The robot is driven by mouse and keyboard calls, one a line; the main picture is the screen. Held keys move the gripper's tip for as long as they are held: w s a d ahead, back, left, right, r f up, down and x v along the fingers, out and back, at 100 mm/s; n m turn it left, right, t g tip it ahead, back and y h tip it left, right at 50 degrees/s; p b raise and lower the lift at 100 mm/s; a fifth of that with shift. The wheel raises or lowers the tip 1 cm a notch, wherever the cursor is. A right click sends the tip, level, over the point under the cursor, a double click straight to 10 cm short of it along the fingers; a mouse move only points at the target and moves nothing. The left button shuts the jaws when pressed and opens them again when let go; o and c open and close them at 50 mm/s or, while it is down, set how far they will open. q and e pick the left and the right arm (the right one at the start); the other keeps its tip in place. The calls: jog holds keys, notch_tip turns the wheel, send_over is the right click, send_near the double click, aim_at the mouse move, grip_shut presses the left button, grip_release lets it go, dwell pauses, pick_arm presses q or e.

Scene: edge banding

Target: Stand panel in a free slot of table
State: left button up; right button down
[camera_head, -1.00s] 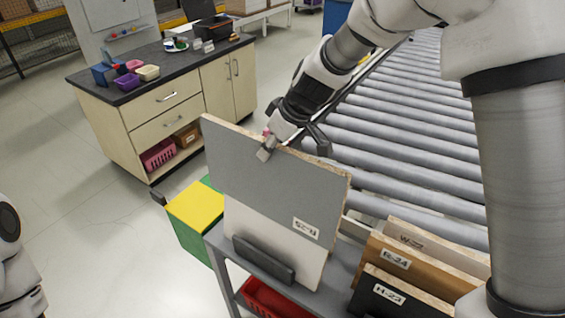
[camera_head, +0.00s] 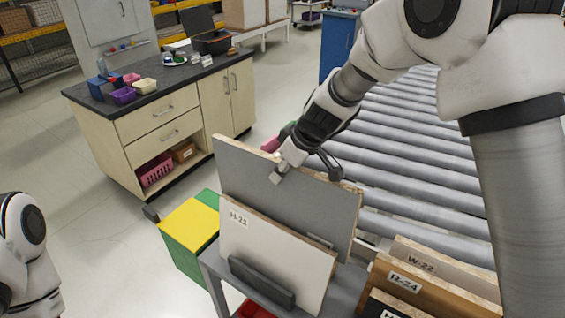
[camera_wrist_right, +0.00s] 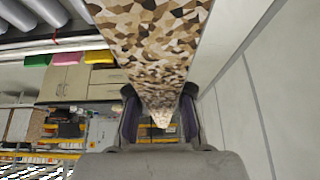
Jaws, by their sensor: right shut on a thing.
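The grey panel (camera_head: 290,190) has a bare chipboard edge and hangs tilted over the grey table (camera_head: 215,268). My right gripper (camera_head: 281,170) is shut on its top edge, left of the middle. In the right wrist view the speckled edge of the panel (camera_wrist_right: 150,45) runs between the fingers of the right gripper (camera_wrist_right: 160,118). A white panel (camera_head: 270,248) labelled H-23 stands in front of the grey panel, beside a dark holder block (camera_head: 262,283). It hides the grey panel's lower part and most of its label. The grey panel's bottom edge is hidden. My left gripper is out of view.
Panels W-22 (camera_head: 450,268) and R-24 (camera_head: 420,284) stand at the table's right. A roller conveyor (camera_head: 430,150) runs behind. A yellow and green box (camera_head: 188,222) stands left of the table. A cabinet (camera_head: 165,115) stands farther back.

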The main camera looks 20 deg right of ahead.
aim_at(282, 204)
notch_tip(282, 204, down, 5)
jog(key=b, duration=0.2)
jog(key=shift+s+f+b, duration=0.1)
jog(key=shift+b, duration=0.25)
jog(key=shift+s+f+b, duration=0.1)
jog(key=shift+f+b, duration=0.3)
jog(key=shift+f, duration=0.3)
notch_tip(282, 204, down, 3)
jog(key=b, duration=0.3)
jog(key=shift+f+b, duration=0.4)
jog(key=shift+b, duration=0.45)
